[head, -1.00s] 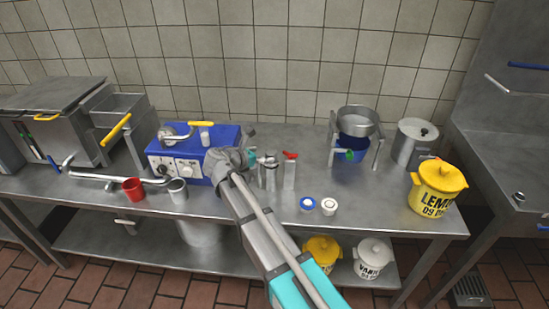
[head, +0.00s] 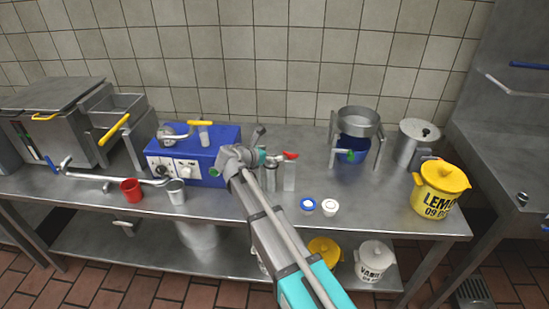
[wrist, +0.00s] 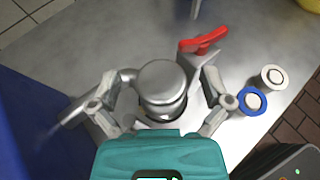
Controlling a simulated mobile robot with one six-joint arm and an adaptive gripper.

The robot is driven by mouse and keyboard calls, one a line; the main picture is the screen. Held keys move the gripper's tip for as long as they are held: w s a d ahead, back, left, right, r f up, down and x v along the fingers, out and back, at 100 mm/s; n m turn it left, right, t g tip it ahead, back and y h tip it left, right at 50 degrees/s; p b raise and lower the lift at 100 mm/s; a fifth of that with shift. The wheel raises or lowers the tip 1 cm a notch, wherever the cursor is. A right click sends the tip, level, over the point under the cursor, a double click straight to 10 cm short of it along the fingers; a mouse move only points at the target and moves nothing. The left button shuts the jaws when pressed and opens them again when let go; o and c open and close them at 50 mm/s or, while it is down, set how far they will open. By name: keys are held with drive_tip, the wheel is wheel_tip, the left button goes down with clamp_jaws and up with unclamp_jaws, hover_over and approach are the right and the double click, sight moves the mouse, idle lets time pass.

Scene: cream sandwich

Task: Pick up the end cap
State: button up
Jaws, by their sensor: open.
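A round steel cap on a short stepped cylinder (wrist: 162,78), which looks like the end cap, stands between the fingers of my gripper (wrist: 160,98) in the wrist view. The fingers are spread, one on each side of it. I see a gap on the left and a narrower one on the right; contact is not clear. Its lower part is partly hidden by the teal gripper body. In the head view my gripper (head: 268,160) is over the middle of the steel table, and my arm hides much of that spot.
A steel piece with a red lever (wrist: 203,40) stands close by the right finger. A blue ring (wrist: 252,101) and a white ring (wrist: 272,77) lie further right. A blue machine (head: 200,152) is close on the left. The table front right of the rings is clear.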

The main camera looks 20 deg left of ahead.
drive_tip(key=c, duration=1.4)
drive_tip(key=shift+o, duration=0.2)
drive_tip(key=shift+r, duration=0.1)
wheel_tip(320, 180, up, 3)
drive_tip(key=p, duration=0.3)
drive_tip(key=s+a+r+p, duration=0.7)
drive_tip(key=s+r+p, duration=0.2)
drive_tip(key=s, duration=0.3)
drive_tip(key=shift+r+p, duration=0.4)
drive_tip(key=shift+p, duration=0.1)
